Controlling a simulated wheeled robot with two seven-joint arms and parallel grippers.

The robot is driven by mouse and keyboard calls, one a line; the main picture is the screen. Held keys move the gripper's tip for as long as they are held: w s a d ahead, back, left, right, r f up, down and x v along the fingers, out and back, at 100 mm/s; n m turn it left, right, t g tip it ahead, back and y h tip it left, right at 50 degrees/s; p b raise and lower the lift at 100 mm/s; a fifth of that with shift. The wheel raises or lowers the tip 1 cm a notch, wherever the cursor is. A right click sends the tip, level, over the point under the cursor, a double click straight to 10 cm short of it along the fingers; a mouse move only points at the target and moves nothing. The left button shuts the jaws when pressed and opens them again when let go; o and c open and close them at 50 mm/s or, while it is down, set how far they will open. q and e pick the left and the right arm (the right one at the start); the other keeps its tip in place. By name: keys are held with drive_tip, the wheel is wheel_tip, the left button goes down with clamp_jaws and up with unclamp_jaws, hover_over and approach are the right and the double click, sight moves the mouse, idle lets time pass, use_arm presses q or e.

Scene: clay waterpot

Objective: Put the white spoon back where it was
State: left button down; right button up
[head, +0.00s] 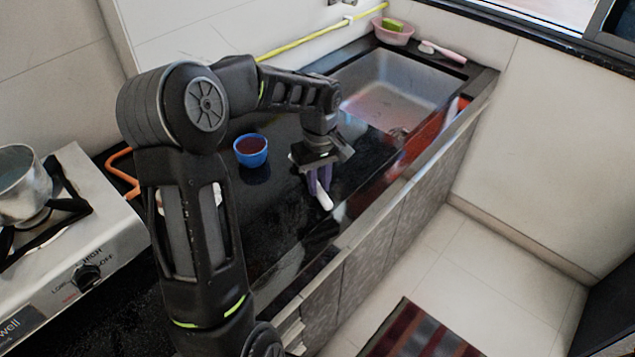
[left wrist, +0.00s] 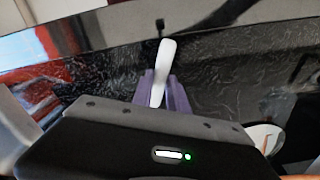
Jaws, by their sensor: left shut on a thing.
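The white spoon (head: 324,199) is held at the tips of my left gripper (head: 319,181), low over the black counter (head: 280,220). In the left wrist view the spoon (left wrist: 163,70) sticks out from between the two purple fingers (left wrist: 163,95). The left gripper is shut on it. Part of the spoon is hidden between the fingers, and I cannot tell whether its free end touches the counter. My right gripper is not in view.
A blue bowl (head: 251,151) with dark red contents stands on the counter left of my left gripper. The sink (head: 395,90) lies beyond. A pink basin (head: 392,32) and a pink-handled brush (head: 443,52) sit behind it. A stove with a pot (head: 22,185) is at left.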

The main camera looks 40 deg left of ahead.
use_arm(q)
drive_tip(key=shift+f, duration=0.35)
drive_tip(key=c, duration=1.3)
unclamp_jaws()
drive_tip(key=shift+r, duration=0.8)
wheel_tip(320, 180, up, 11)
drive_tip(key=shift+r, duration=0.15)
